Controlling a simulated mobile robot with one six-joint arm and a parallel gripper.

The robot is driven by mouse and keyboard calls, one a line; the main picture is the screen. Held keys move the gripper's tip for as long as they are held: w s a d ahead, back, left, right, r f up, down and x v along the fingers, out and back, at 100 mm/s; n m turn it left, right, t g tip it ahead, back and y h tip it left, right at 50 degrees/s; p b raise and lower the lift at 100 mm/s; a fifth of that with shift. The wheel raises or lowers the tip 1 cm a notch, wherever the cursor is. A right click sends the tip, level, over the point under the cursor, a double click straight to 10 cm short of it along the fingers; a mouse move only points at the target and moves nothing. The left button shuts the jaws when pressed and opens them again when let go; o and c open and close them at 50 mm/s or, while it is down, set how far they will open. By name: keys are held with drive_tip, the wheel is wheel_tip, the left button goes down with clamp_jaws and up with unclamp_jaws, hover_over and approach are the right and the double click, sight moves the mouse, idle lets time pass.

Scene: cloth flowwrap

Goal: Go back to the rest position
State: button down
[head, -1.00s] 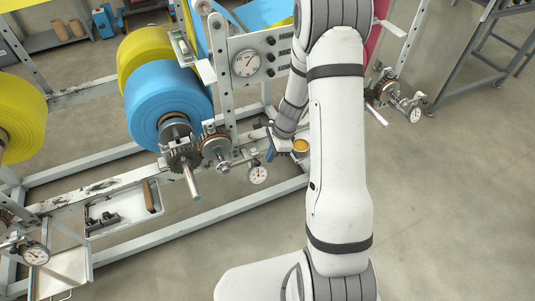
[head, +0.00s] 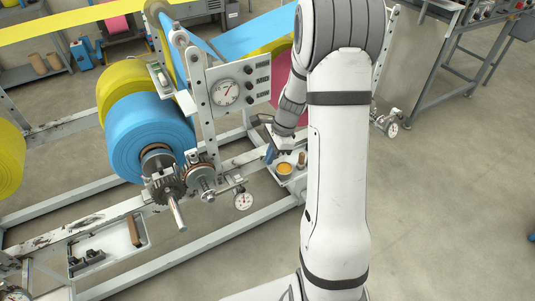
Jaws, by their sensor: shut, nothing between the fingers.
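My arm rises through the middle of the head view and bends over at the top. Its far end reaches down behind the forearm, left of it. My gripper (head: 272,151) is small there, just above a tray (head: 299,187) on the machine frame. The tray holds a round orange-topped tin (head: 284,169) and a brown-handled piece beside it. The gripper is shut with nothing visible in it. I cannot tell whether its tips touch anything in the tray.
A blue roll (head: 140,135) and a yellow roll (head: 128,85) sit on the machine left of my arm. A gauge panel (head: 226,92) stands close left of the gripper. Another tray (head: 112,245) is at lower left. The floor (head: 450,220) to the right is clear.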

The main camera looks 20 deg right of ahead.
drive_tip(key=s+a+r+n+t+h, duration=0.1)
drive_tip(key=s+a+r+n, duration=0.2)
drive_tip(key=s+r+n, duration=0.6)
drive_tip(key=s+a+r+n+t+h+p, duration=0.1)
drive_tip(key=s+a+r+n+h, duration=0.1)
drive_tip(key=s+r+n, duration=0.7)
drive_tip(key=shift+s+a+r+t+h, duration=0.3)
drive_tip(key=shift+s+a+r, duration=0.35)
drive_tip(key=shift+s, duration=0.5)
